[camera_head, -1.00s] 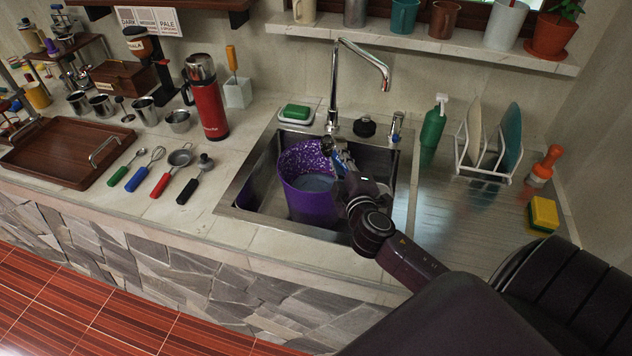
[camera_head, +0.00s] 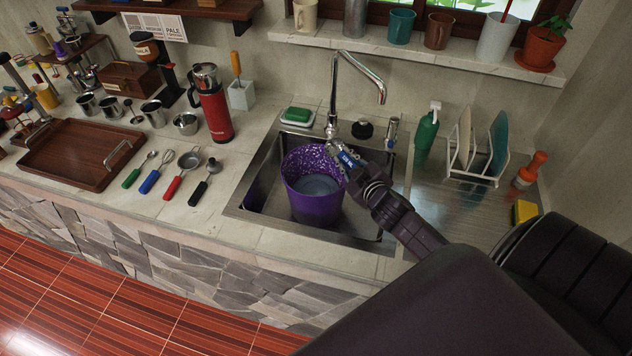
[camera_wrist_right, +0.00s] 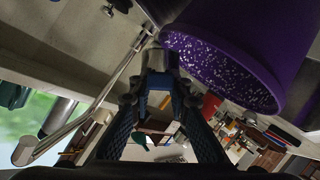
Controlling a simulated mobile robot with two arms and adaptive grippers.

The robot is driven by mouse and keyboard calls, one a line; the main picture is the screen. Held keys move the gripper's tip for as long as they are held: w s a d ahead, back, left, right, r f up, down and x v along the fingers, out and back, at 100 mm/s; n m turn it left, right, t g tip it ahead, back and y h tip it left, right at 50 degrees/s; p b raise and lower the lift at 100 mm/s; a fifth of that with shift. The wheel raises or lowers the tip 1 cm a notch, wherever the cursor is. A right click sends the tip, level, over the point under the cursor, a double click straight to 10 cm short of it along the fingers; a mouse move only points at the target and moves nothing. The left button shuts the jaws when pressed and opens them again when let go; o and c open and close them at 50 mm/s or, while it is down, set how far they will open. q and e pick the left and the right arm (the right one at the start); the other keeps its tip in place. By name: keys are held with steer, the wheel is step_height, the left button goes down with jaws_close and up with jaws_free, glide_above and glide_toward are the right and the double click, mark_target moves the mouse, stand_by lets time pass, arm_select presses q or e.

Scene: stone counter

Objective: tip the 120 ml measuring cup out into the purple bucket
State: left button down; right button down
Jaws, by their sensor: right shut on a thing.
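The purple bucket (camera_head: 312,206) stands upright in the sink, with pale speckles on its inner wall and a grey-blue surface low inside. My right gripper (camera_head: 347,160) is at the bucket's right rim, shut on the measuring cup's blue handle (camera_head: 349,158), which bears pale lettering. In the right wrist view, the fingers of the gripper (camera_wrist_right: 160,88) close around a metal piece of the measuring cup (camera_wrist_right: 160,58), beside the speckled bucket (camera_wrist_right: 222,68). The cup's bowl is mostly hidden in the head view, so I cannot tell its contents. My left gripper is not in view.
The steel sink (camera_head: 262,190) surrounds the bucket, with the tap (camera_head: 360,68) arching behind it. A green bottle (camera_head: 427,135) and dish rack (camera_head: 478,160) stand right. A red flask (camera_head: 214,108), utensils and wooden tray (camera_head: 75,160) are left.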

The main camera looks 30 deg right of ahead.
steer(key=d+m+y+p, duration=0.3)
steer(key=d+m, duration=0.1)
steer(key=d, duration=0.2)
steer(key=shift+d+r+m, duration=0.3)
steer(key=shift+r, duration=0.05)
stand_by(1.0)
